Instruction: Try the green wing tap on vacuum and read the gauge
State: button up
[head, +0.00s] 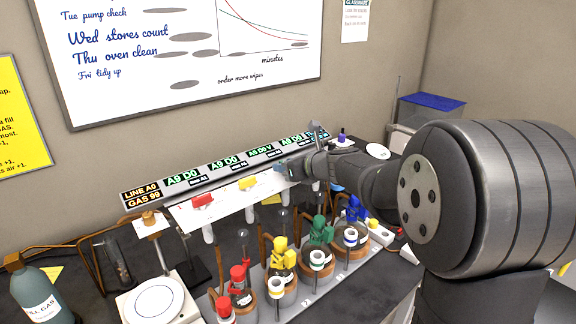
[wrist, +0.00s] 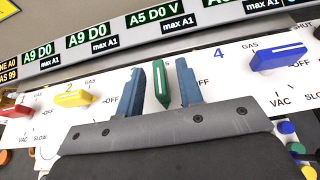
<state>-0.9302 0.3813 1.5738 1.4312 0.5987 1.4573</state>
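The green wing tap (wrist: 160,82) stands on the white panel in the wrist view, its wing running up and down the picture. My gripper (wrist: 160,86) is open, with one blue finger on each side of the wing and a small gap showing on both sides. The labels around this tap are mostly hidden by my gripper. The gauge display (wrist: 156,20) above it reads A5 D0 V, with "max A1" below. In the head view, the same display (head: 262,151) shows, and my gripper (head: 282,167) is at the panel; the green tap is hidden there.
A yellow tap (wrist: 75,97) and a red tap (wrist: 15,104) sit left on the panel, a blue tap (wrist: 278,57) right. Below stand several flasks with coloured clips, including a green one (head: 321,232). A gas bottle (head: 40,292) and a balance (head: 155,300) are front left.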

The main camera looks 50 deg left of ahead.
jog(key=shift+c, duration=0.2)
grip_shut()
jog(key=shift+w+n+g, duration=0.1)
jog(key=shift+n+g, duration=0.3)
jog(key=shift+g, duration=0.1)
jog(key=n+g, duration=0.1)
jog(key=g, duration=0.1)
jog(key=n+g+h, duration=0.1)
jog(key=n, duration=0.1)
jog(key=shift+w+g, duration=0.2)
jog(key=shift+g, duration=0.2)
jog(key=n+g+h, duration=0.2)
jog(key=n+g, duration=0.2)
jog(key=shift+w+a, duration=0.1)
jog(key=shift+a, duration=0.05)
jog(key=n+g+h, duration=0.2)
jog(key=n+h, duration=0.1)
jog(key=shift+a+n+g, duration=0.1)
jog(key=shift+n+g, duration=0.2)
jog(key=shift+a+n+g+h, duration=0.1)
jog(key=shift+n+g+h, duration=0.7)
jog(key=shift+n+h, duration=1)
